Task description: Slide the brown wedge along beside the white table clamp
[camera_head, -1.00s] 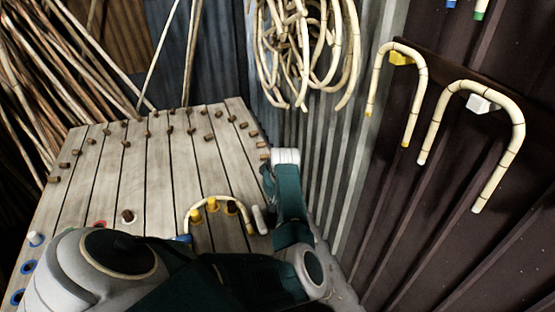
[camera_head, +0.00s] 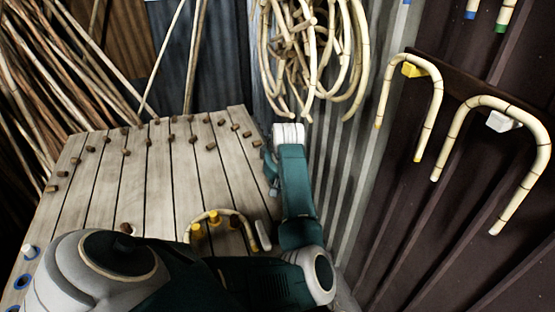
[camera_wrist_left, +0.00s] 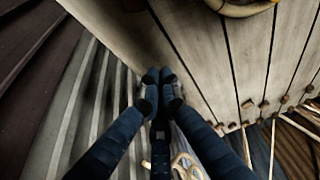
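No brown piece stands out clearly as the wedge. A brown piece (camera_head: 125,228) shows just above my arm in the head view, partly hidden, and I cannot tell its shape. A small white upright piece (camera_head: 263,236) stands at the right table edge; it may be the white table clamp. My left arm reaches across the table's near end and up along its right edge. In the head view its gripper is mostly hidden. In the left wrist view the gripper (camera_wrist_left: 159,76) is over the table edge, its dark fingertips close together; nothing clearly shows between them. My right gripper is out of view.
The plank table (camera_head: 172,180) bears several brown pegs (camera_head: 126,153). A bent cane (camera_head: 240,217) lies around yellow pegs (camera_head: 213,219). A corrugated wall (camera_head: 330,190) stands close on the right. Coiled canes (camera_head: 350,60) hang behind. The table's middle is clear.

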